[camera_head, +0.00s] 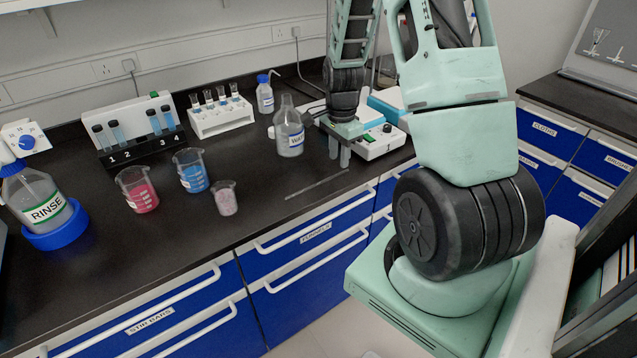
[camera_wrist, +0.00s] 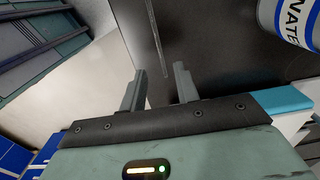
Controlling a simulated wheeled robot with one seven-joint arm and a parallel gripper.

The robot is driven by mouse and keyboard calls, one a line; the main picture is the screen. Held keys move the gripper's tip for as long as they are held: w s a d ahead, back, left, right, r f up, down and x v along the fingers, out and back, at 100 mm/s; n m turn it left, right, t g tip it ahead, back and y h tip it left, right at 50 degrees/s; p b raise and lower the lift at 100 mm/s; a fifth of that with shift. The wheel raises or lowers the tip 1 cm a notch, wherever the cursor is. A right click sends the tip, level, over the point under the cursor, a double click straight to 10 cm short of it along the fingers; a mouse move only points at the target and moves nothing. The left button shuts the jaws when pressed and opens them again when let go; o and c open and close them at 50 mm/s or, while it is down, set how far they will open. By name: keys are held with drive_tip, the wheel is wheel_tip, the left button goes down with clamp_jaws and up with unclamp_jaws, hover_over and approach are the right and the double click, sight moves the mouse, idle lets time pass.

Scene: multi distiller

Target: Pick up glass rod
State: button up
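The glass rod (camera_head: 317,184) is a thin, clear stick lying flat on the black bench, near its front edge. In the wrist view the rod (camera_wrist: 154,35) runs from the top edge down to a near end between and just ahead of the fingertips. My gripper (camera_head: 339,152) points down over the bench, a little behind the rod's right end in the head view. In the wrist view my gripper (camera_wrist: 160,83) has its two fingers apart with nothing held between them. The exact height of the fingertips above the bench is hard to tell.
A WATER bottle (camera_head: 289,135) stands just left of my gripper, and a white device (camera_head: 378,143) is behind it. Beakers with pink liquid (camera_head: 138,190) and blue liquid (camera_head: 192,172) and a small beaker (camera_head: 225,198) stand to the left. Bench around the rod is clear.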

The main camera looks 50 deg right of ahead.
sight(337, 174)
drive_tip(key=shift+w+f+p, duration=0.15)
drive_tip(key=shift+f+p, duration=0.2)
drive_tip(key=shift+f, duration=1.9)
drive_tip(key=shift+f, duration=0.1)
clamp_jaws()
